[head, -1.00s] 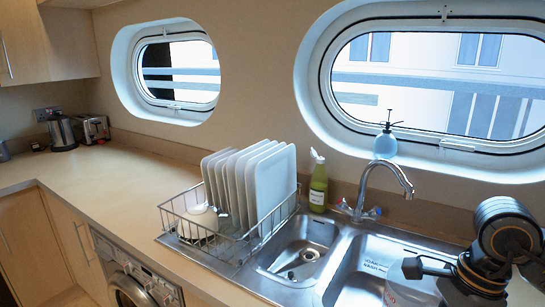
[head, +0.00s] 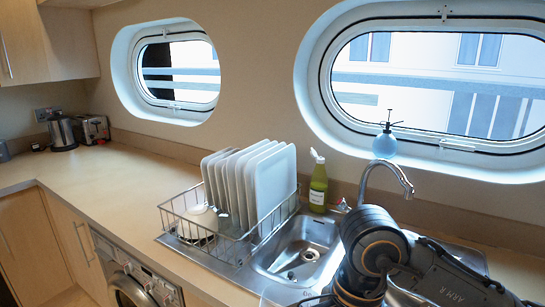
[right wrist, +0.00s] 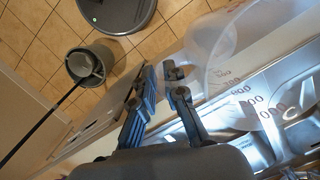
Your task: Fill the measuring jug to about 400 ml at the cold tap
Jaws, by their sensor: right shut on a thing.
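The measuring jug (right wrist: 225,75) is clear, with printed scale numbers, and shows at the right of the right wrist view. My right gripper (right wrist: 165,85) is shut on it at its side. I cannot tell whether it holds water. In the head view my right arm covers most of the right-hand basin, and the gripper is largely hidden at the bottom edge. The chrome tap (head: 385,172) arches up behind my arm with its spout end visible. No water stream shows. The tap's blue-marked handle is hidden behind my arm. My left gripper is not in view.
A green soap bottle (head: 319,185) and a blue spray bottle (head: 385,145) stand at the back. The counter (head: 110,175) at left is clear.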

